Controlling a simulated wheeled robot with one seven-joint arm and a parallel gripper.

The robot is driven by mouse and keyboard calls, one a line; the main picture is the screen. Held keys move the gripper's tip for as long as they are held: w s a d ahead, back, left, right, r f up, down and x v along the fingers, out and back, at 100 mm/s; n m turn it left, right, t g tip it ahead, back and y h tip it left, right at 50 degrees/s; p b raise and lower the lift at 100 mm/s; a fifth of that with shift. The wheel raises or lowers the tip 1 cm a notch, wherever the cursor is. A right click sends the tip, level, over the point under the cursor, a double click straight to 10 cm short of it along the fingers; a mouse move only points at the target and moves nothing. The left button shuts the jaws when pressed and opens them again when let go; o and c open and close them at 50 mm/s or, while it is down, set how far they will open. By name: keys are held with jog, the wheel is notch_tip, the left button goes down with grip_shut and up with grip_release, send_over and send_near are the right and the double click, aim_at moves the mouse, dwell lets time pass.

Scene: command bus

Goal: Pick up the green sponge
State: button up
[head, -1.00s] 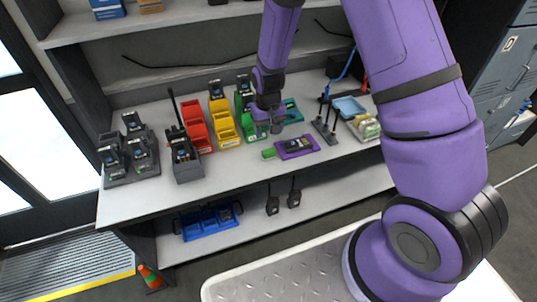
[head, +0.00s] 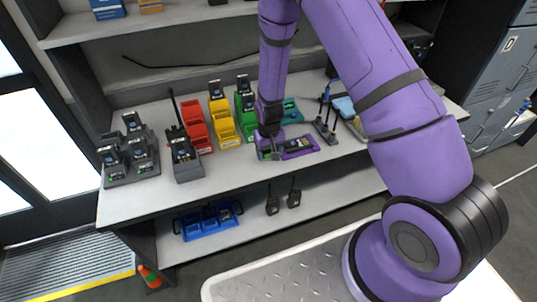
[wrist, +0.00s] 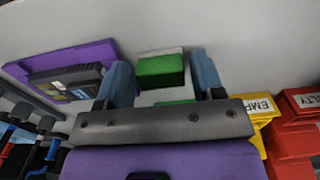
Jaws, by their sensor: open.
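The green sponge (wrist: 160,70) is a small block with a pale strip along its far edge, lying on the light shelf top. In the wrist view it sits in the gap between the fingertips of my gripper (wrist: 161,63), apart from both fingers. My gripper is open and empty, the fingers on either side of the sponge. In the head view my gripper (head: 270,151) is low over the shelf and hides most of the sponge. How far the fingertips are above the shelf top is hard to tell.
A purple tray (head: 300,144) with a dark device lies close beside the sponge; it also shows in the wrist view (wrist: 100,52). Red (head: 194,118), yellow (head: 219,114) and green (head: 244,104) bins stand behind and left. A black radio dock (head: 186,166) stands further left.

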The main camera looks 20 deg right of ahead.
jog(key=shift+f, duration=0.45)
jog(key=c, duration=0.7)
jog(key=shift+r, duration=0.15)
jog(key=shift+c, duration=0.2)
jog(key=shift+r, duration=0.6)
notch_tip(320, 180, up, 2)
jog(key=shift+r, duration=0.1)
jog(key=s+r, duration=0.1)
jog(key=s, duration=1.5)
jog(key=shift+r, duration=0.2)
